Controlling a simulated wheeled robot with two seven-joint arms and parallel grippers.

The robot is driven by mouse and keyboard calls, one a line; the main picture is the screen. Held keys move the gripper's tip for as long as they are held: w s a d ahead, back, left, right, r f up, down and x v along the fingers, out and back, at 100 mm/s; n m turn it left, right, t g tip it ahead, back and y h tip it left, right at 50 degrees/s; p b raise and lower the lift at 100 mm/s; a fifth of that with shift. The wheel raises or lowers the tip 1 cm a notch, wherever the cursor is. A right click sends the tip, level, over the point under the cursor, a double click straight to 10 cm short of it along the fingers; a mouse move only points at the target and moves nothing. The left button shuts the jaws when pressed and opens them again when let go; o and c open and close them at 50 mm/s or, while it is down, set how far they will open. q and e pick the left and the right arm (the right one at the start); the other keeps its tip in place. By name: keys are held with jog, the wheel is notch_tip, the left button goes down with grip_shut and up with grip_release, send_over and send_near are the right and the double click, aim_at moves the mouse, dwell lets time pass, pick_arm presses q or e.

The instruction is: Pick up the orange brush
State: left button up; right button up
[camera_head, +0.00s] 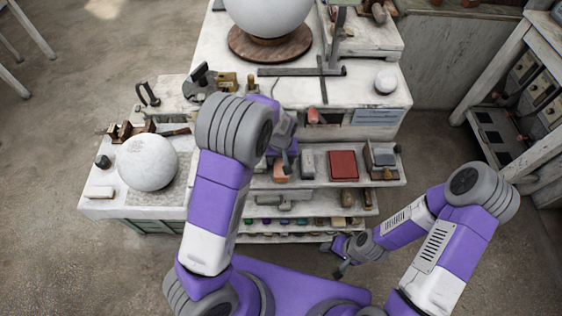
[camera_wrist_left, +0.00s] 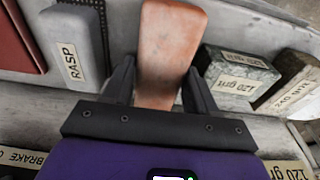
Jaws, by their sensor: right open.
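The orange brush (camera_wrist_left: 171,45) shows in the left wrist view as a worn orange block, lying on a pale shelf; no bristles are visible. In the head view an orange piece (camera_head: 281,169) shows on the upper shelf, partly covered by my left gripper (camera_head: 287,158). In the left wrist view my left gripper (camera_wrist_left: 160,82) is open. Its two dark fingers stand on either side of the near end of the brush, with gaps visible; whether either touches cannot be told. My right gripper (camera_head: 340,262) is open and empty, low in front of the shelves.
A grey block marked RASP (camera_wrist_left: 72,50) lies left of the brush. Grit blocks (camera_wrist_left: 238,72) lie to its right. In the head view a red box (camera_head: 342,164) shares the shelf. A white sphere (camera_head: 148,162) sits on the left bench. Floor at right is clear.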

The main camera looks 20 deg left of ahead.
aim_at(281, 160)
pick_arm(q)
jog(key=c, duration=0.5)
jog(key=shift+r, duration=0.15)
jog(key=shift+s+r, duration=0.1)
jog(key=shift+r, duration=0.05)
notch_tip(281, 160, up, 7)
jog(key=shift+d+r, duration=0.1)
jog(key=s+d, duration=0.1)
jog(key=s, duration=0.5)
jog(key=s+d, duration=0.2)
jog(key=s, duration=0.4)
jog(key=s+d, duration=0.2)
jog(key=s, duration=0.5)
jog(key=shift+d+f+p, duration=0.15)
jog(key=shift+f+p, duration=0.25)
